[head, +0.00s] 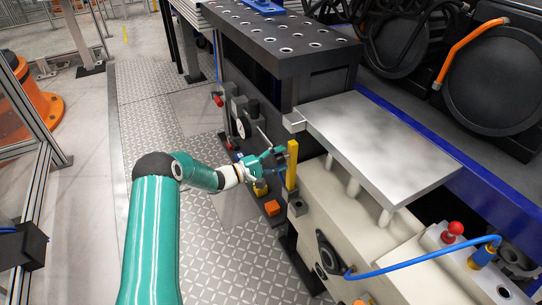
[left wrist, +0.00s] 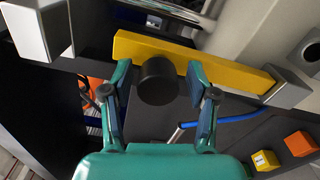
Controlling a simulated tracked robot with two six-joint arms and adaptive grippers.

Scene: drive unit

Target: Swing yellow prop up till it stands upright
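The yellow prop (head: 292,165) is a flat bar at the near left corner of the drive unit. In the head view it looks close to upright; I cannot tell its exact tilt. Its lower end meets a grey metal block (head: 297,206). The left wrist view shows the prop (left wrist: 225,72) lengthwise, with a black round knob (left wrist: 157,82) on its face. My left gripper (head: 277,160) is at the prop. In the left wrist view its fingers (left wrist: 160,80) stand on either side of the knob, with small gaps. My right gripper is not in view.
A bright metal plate (head: 375,145) on posts lies right of the prop, with a metal tab (head: 294,122) at its corner. A dark perforated block (head: 285,40) stands behind. A blue hose (head: 420,262) and red knob (head: 455,228) are at the right front.

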